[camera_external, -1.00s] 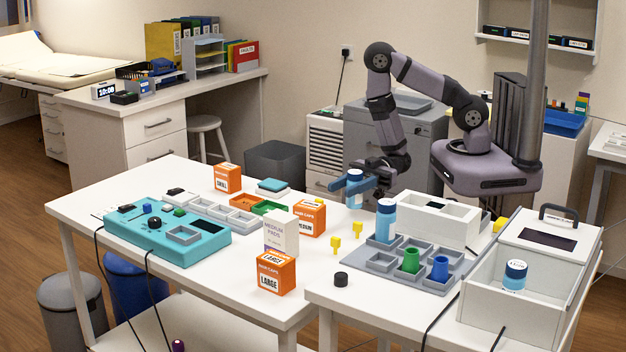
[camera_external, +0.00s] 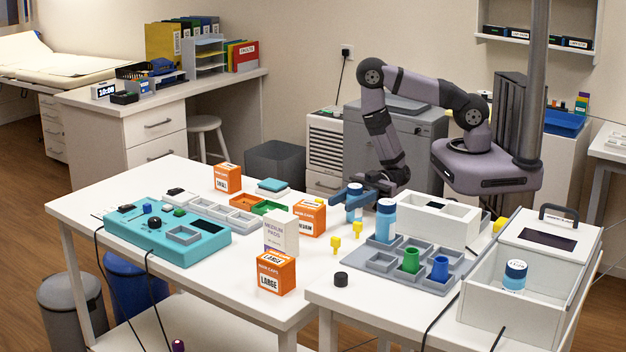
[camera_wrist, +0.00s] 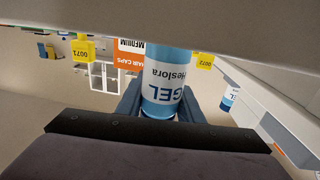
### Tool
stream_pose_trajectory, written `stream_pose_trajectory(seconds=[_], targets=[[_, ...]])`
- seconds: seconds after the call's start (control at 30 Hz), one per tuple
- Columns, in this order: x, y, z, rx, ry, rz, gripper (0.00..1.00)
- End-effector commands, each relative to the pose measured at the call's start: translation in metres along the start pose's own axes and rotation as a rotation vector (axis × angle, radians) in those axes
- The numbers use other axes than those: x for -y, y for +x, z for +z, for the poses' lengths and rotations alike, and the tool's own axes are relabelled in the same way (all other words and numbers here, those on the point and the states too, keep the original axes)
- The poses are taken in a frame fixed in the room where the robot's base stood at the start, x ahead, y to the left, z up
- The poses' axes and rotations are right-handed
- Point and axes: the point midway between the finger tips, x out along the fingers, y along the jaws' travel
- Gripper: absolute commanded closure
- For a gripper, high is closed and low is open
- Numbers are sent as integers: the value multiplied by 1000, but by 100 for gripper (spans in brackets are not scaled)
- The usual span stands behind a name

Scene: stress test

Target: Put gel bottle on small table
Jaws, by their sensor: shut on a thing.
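My gripper (camera_external: 356,190) is shut on a blue-and-white gel bottle (camera_external: 354,211), upright at the back of the white tabletops, left of the grey tray. Whether its base touches the surface cannot be told. In the wrist view the bottle (camera_wrist: 163,82) shows its "GEL Heslora" label upside down, between the blue fingers of my gripper (camera_wrist: 160,98). Two white tables stand here: a long left one (camera_external: 190,285) and a right one (camera_external: 375,315). Which is the small table is not marked.
Yellow tagged blocks (camera_external: 335,244) stand close by. An orange box (camera_external: 309,218) is left of my gripper. A white bin (camera_external: 480,300) holds another bottle (camera_external: 514,277).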

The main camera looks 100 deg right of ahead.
Motion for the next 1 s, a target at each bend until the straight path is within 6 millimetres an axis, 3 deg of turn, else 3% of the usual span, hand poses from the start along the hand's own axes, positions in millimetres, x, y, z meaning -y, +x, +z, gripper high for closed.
stream_pose_trajectory(seconds=[0.1, 0.13, 0.2, 0.67, 1.0], targets=[[0, 0, 4, -1, 0, 0, 96], [0, 0, 4, 0, 0, 0, 64], [0, 0, 3, 0, 0, 0, 48], [-1, -4, 4, 1, 1, 3, 48], [-1, -37, 5, 1, 1, 6, 48]])
